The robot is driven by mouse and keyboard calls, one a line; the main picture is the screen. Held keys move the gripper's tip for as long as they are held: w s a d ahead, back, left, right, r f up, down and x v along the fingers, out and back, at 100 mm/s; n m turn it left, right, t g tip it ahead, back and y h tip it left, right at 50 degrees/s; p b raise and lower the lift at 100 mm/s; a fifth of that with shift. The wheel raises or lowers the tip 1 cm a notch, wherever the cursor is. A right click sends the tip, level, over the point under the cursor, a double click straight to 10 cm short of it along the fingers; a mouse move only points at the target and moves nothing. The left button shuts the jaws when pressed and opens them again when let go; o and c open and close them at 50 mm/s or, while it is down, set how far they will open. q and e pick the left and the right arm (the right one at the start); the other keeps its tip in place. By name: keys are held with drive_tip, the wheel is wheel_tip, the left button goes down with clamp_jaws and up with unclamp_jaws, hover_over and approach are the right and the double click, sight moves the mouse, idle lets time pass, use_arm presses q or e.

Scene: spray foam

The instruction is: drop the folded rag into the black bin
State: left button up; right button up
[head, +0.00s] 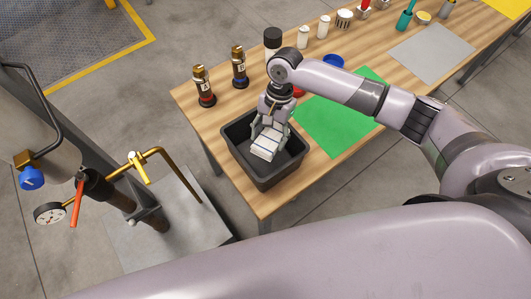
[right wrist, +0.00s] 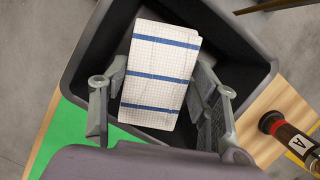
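The folded rag (head: 265,145) is white with a fine grid and blue stripes. It also shows in the right wrist view (right wrist: 158,75), between the two fingers. My right gripper (head: 270,128) points down over the black bin (head: 237,160). Its fingers (right wrist: 160,85) close on the rag's two side edges, and the rag hangs within the bin's opening. The bin stands at the near corner of the wooden table, and its dark walls surround the rag in the right wrist view (right wrist: 255,72). How far the rag is above the bin floor is unclear. My left gripper is out of view.
Two dark bottles (head: 204,88) (head: 240,68) stand on the table behind the bin. A green mat (head: 345,120) lies right of it, under my right arm. A blue lid or dish (head: 333,61) and a grey mat (head: 433,53) are farther back. Pipework with a gauge (head: 50,214) stands left.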

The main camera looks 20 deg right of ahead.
drive_tip(key=shift+o, duration=2.7)
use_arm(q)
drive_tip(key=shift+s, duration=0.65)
use_arm(e)
drive_tip(key=v, duration=1.2)
